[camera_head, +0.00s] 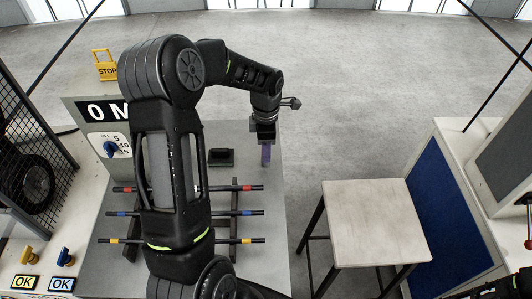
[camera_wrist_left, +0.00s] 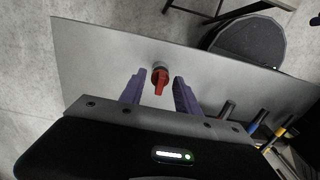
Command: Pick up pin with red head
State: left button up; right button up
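The pin with red head (camera_wrist_left: 160,80) shows in the left wrist view, on a grey surface near its edge, with a round grey part at its base. In the head view I cannot make it out; my left gripper may hide it. My left gripper (camera_head: 266,162) points down over the right part of the grey table, its purple fingers seen nearly edge-on. In the left wrist view the fingers of my left gripper (camera_wrist_left: 160,74) are apart, one on each side of the red head, with gaps to both. My right gripper is not in view.
Rods with red (camera_head: 125,189), blue (camera_head: 122,214) and yellow (camera_head: 112,240) bands lie across a rack on the grey table (camera_head: 270,270). A small black block (camera_head: 221,157) lies near my left gripper. A yellow knob (camera_head: 28,255) and a blue knob (camera_head: 63,257) stand lower left. A stool (camera_head: 375,220) stands right.

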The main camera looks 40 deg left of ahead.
pick_arm(q)
grip_shut()
jog(key=shift+r, duration=0.1)
dwell(0.4)
notch_tip(320, 180, up, 10)
jog(key=shift+f+b, duration=0.1)
jog(key=shift+b, duration=0.9)
jog(key=shift+w+d+m, duration=0.25)
jog(key=shift+d+m, duration=0.3)
jog(key=shift+m, duration=0.25)
jog(key=w+d+m, duration=0.1)
jog(key=d+m, duration=0.7)
jog(key=m, duration=0.4)
jog(key=w+d+r+m, duration=0.1)
jog(key=w+d+m, duration=0.1)
jog(key=d+m, duration=0.6)
jog(key=m, duration=0.3)
jog(key=shift+w+m, duration=0.3)
jog(key=shift+m, duration=0.1)
